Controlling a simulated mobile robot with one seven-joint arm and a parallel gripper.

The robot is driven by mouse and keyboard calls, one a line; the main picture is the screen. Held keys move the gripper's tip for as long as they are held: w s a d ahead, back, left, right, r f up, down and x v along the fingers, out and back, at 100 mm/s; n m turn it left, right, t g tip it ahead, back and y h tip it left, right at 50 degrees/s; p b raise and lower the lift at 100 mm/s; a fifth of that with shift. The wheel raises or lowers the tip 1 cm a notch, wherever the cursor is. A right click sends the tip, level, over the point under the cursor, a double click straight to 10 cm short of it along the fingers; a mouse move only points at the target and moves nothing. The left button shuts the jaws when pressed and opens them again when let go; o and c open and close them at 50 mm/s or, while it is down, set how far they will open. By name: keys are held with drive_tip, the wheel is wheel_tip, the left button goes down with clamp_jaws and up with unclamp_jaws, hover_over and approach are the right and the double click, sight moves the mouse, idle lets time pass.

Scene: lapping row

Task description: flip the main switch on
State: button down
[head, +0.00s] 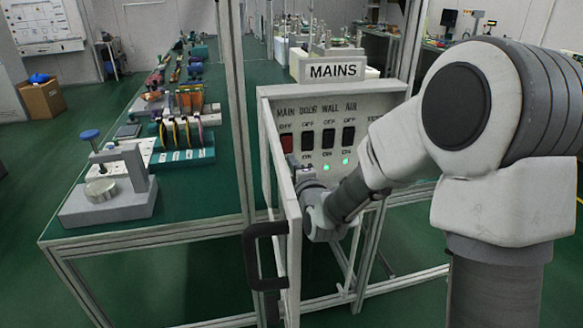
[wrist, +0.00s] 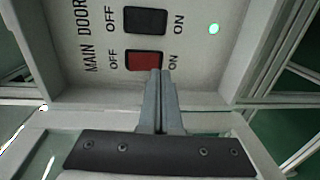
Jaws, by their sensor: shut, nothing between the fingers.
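The red main switch (head: 287,143) is at the left end of a row on the MAINS panel (head: 377,118), marked OFF above and ON below. In the wrist view the red switch (wrist: 143,60) has OFF on its left and ON on its right. My gripper (head: 303,172) is at the panel's lower left, partly hidden by the open cover door. In the wrist view my gripper's (wrist: 160,73) fingers are shut and empty. Their tips overlap the lower edge of the red switch towards its ON end; I cannot tell whether they touch it. The switch's tilt is unclear.
Black door (head: 307,139), wall (head: 328,138) and aux (head: 348,137) switches sit to the right, with green lamps (head: 325,168) lit below. The open cover door (head: 290,240) with its black handle (head: 252,262) stands left of my gripper. A frame post (head: 236,110) rises at left.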

drive_tip(key=f+v, duration=0.2)
drive_tip(key=v, duration=0.8)
drive_tip(key=shift+s, duration=0.25)
drive_tip(key=shift+d, duration=0.1)
drive_tip(key=s+d+r+m+g+h, duration=0.2)
drive_tip(key=s+d+m+g, duration=0.4)
drive_tip(key=s+m, duration=0.55)
drive_tip(key=s+d+r+m+g+h, duration=0.3)
drive_tip(key=s+d+m+g, duration=0.3)
drive_tip(key=s+m, duration=0.55)
wheel_tip(320, 180, up, 15)
drive_tip(key=s+d+n+t+p, duration=0.1)
drive_tip(key=p, duration=1.4)
drive_tip(key=shift+s+n+p, duration=0.3)
drive_tip(key=shift+s+n, duration=0.1)
drive_tip(key=shift+r, duration=0.1)
